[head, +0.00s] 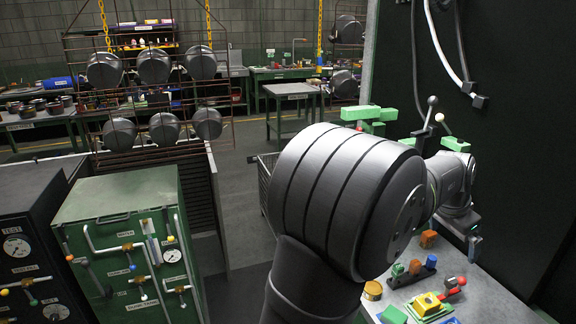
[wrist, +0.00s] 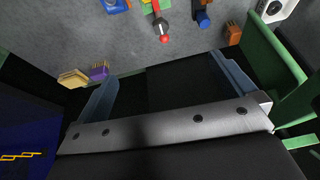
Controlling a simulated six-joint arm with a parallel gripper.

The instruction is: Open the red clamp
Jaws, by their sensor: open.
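The red clamp (head: 450,284) is small, with a red ball-tipped lever, beside a yellow block (head: 428,303) on the grey table at lower right. In the wrist view, the red ball tip and dark lever of the red clamp (wrist: 164,38) show at top centre, beyond my fingers; the clamp's base is partly cut off by the top edge. I cannot tell whether the clamp is open. My gripper (wrist: 165,85) is open, its two blue-grey fingers wide apart with nothing between them. In the head view, its fingertips (head: 474,243) show small at the table's right side, apart from the clamp.
A blue cylinder (wrist: 204,20) and an orange block (wrist: 232,34) lie right of the red lever. Yellow (wrist: 72,79) and purple (wrist: 98,73) pieces are at left. A green frame (wrist: 272,50) stands close to my right finger. A green cabinet (head: 125,245) stands at left.

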